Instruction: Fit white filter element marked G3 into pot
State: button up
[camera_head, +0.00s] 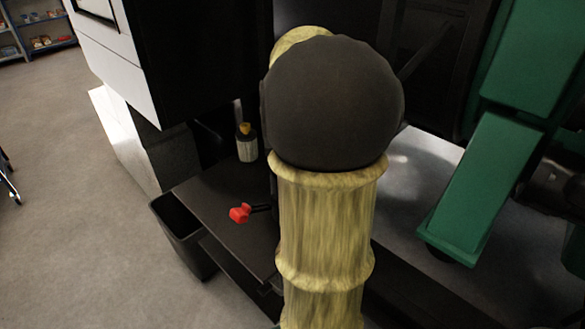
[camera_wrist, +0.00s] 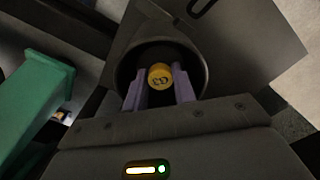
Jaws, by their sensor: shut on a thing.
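In the wrist view my gripper (camera_wrist: 159,82), with two pale purple fingers, is shut on a small round part with a yellow end face (camera_wrist: 160,76). Dark marks on that face look like a letter and a digit, turned round, but I cannot read them surely. I take it as the filter element; its white body is hidden. Beyond it is the dark round mouth of the pot (camera_wrist: 203,73). The yellow end shows within the outline of this mouth; I cannot tell how deep the element sits. In the head view my own arm hides the gripper and pot.
In the head view a small bottle-like item with a yellow top (camera_head: 247,143) stands on a dark bench (camera_head: 215,190). A red-headed item (camera_head: 240,213) lies nearer. A black bin (camera_head: 183,235) stands left of the bench. Green frame members (camera_head: 480,185) rise at right. Open floor lies left.

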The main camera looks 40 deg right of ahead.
jog(key=shift+f, duration=0.15)
jog(key=o, duration=1.1)
jog(key=shift+c, duration=0.2)
notch_tip(320, 180, up, 17)
jog(key=p, duration=0.4)
jog(key=shift+r+p, duration=0.2)
jog(key=shift+p, duration=0.2)
